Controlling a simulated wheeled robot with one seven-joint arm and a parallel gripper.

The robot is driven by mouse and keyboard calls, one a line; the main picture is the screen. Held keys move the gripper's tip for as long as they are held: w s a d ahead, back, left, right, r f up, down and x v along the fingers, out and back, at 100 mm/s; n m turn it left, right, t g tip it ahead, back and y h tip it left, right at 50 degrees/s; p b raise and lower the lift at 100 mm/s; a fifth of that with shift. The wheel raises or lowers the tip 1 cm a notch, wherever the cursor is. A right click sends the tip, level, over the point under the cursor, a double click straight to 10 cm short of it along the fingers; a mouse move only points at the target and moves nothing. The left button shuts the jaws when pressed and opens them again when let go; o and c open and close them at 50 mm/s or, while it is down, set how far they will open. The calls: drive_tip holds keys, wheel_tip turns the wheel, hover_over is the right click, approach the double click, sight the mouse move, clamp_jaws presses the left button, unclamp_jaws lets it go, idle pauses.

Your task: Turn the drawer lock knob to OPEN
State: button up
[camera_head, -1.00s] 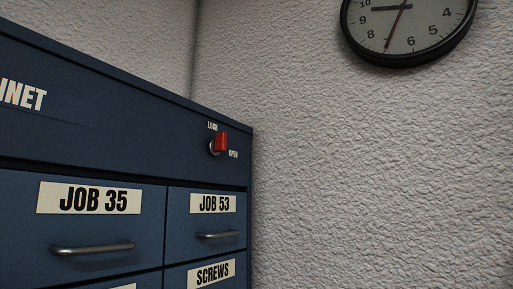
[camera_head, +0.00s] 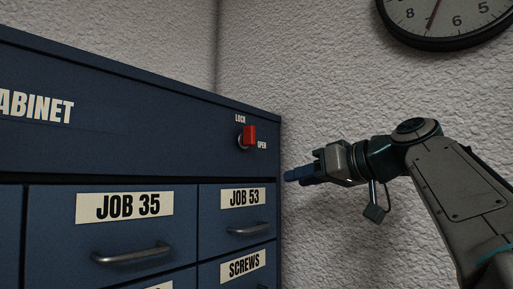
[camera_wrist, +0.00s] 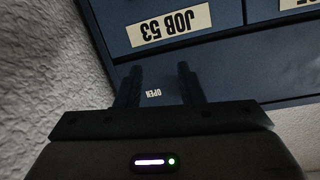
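The red lock knob (camera_head: 249,135) is on the upper right of the blue cabinet's front in the head view. It stands upright, with the LOCK label (camera_head: 240,118) above it and the OPEN label (camera_head: 262,145) to its right. My gripper (camera_head: 291,175) is to the right of the knob and lower in the picture, apart from it. In the wrist view my gripper (camera_wrist: 157,82) has its two fingers spread with nothing between them but the cabinet face behind. The OPEN label (camera_wrist: 153,93) shows upside down between the fingers. The knob is hidden in the wrist view.
The blue cabinet (camera_head: 150,150) has drawers with metal handles, including the JOB 53 drawer handle (camera_head: 249,229) below the knob. A textured wall stands behind and right of the cabinet, with a round clock (camera_head: 450,20) high up. Open space lies around my arm.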

sight(254, 136)
drive_tip(key=s+d+r+n+y, duration=0.1)
drive_tip(key=s+r+n+y, duration=0.2)
drive_tip(key=r, duration=0.6)
drive_tip(key=p+x, duration=0.7)
drive_tip(key=x, duration=0.5)
drive_tip(key=shift+w+a+f+p, duration=0.15)
drive_tip(key=shift+w+a+p, duration=0.25)
drive_tip(key=shift+a, duration=0.15)
clamp_jaws()
